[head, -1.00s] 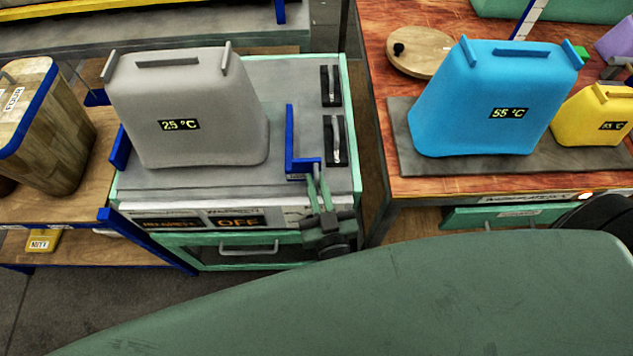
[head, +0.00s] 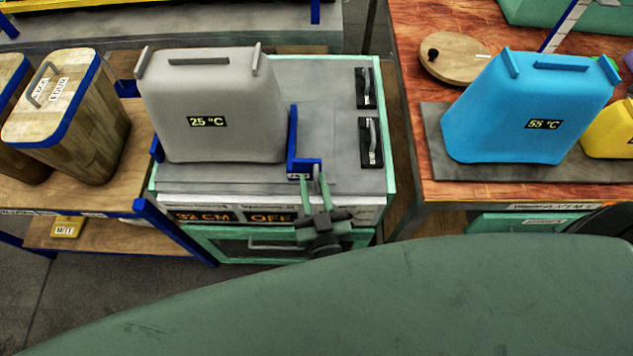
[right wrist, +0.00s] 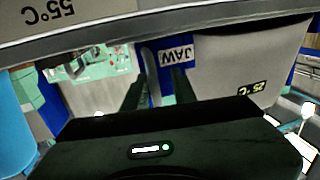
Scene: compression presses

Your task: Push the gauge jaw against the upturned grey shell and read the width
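The upturned grey shell (head: 215,105) stands on the gauge bench in the head view; its label reads 25 °C. The blue gauge jaw (head: 292,140) stands upright at the shell's right side and appears to touch it. The gauge's left display (head: 202,216) reads 32 CM. In the right wrist view the fingers (right wrist: 158,85) point at the jaw's label (right wrist: 175,54), with the grey shell (right wrist: 235,65) beyond. My left gripper is out of view.
A second display (head: 270,216) reads OFF. Two black switches (head: 370,142) (head: 363,88) sit on the bench's right side. A blue 55 °C shell (head: 530,110) stands on a dark mat on the red table. Wooden bins (head: 75,120) stand at left.

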